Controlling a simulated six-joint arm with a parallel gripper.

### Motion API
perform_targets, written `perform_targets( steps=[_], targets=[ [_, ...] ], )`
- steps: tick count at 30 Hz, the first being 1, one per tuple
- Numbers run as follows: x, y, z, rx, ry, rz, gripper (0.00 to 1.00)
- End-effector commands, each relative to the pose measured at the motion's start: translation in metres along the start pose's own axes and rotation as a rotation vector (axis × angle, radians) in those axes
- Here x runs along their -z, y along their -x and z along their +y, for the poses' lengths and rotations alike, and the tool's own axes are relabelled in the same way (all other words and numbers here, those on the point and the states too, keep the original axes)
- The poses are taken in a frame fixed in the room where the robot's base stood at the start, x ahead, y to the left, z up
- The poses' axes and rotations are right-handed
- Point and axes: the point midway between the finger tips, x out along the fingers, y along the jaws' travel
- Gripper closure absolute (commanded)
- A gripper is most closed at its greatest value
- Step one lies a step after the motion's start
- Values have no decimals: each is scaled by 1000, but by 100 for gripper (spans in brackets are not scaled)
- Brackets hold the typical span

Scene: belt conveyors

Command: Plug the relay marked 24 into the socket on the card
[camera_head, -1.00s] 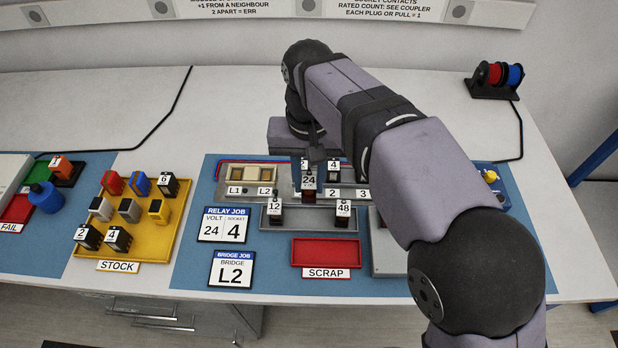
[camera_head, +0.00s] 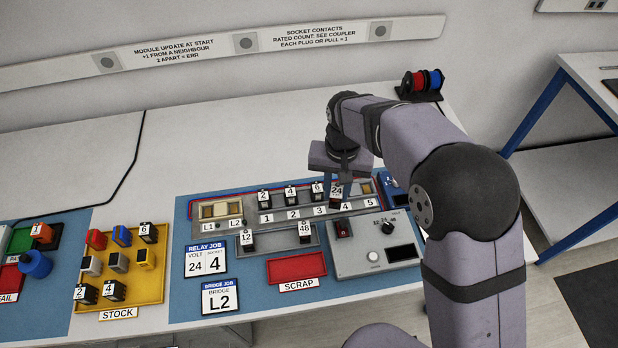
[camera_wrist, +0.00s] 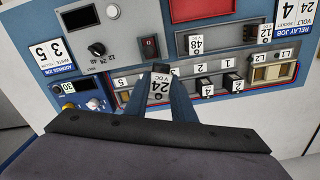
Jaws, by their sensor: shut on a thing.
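The relay marked 24 (camera_head: 337,191) is dark with a white label. My gripper (camera_wrist: 160,80) is shut on it, and its label also shows in the wrist view (camera_wrist: 158,90). The relay is upright at the socket row (camera_head: 283,224), just behind the number 4 label (camera_head: 346,206). The job card (camera_head: 206,260) reads volt 24, socket 4. The relay's underside and socket 4 are hidden, so I cannot tell whether it is seated or just above.
Modules 2 (camera_head: 263,199), 4 (camera_head: 290,195) and 6 (camera_head: 317,190) stand behind labels 1 to 3. Relays 12 (camera_head: 246,240) and 48 (camera_head: 305,233) stand in the grey rack, with a gap between. A control box (camera_head: 375,243), red scrap tray (camera_head: 296,267) and yellow stock tray (camera_head: 148,283) are nearer.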

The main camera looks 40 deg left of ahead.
Motion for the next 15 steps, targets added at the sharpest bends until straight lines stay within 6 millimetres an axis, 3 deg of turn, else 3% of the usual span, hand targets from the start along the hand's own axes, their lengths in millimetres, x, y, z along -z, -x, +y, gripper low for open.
perform_targets(
  steps=[1, 7, 10, 15],
  targets=[
    [4, 7, 12, -2, -25, -5, 97],
    [29, -14, 39, -2, -43, -5, 97],
    [46, -33, 34, 0, 17, -1, 97],
    [72, -29, 25, 1, 110, 3, 97]
  ],
)
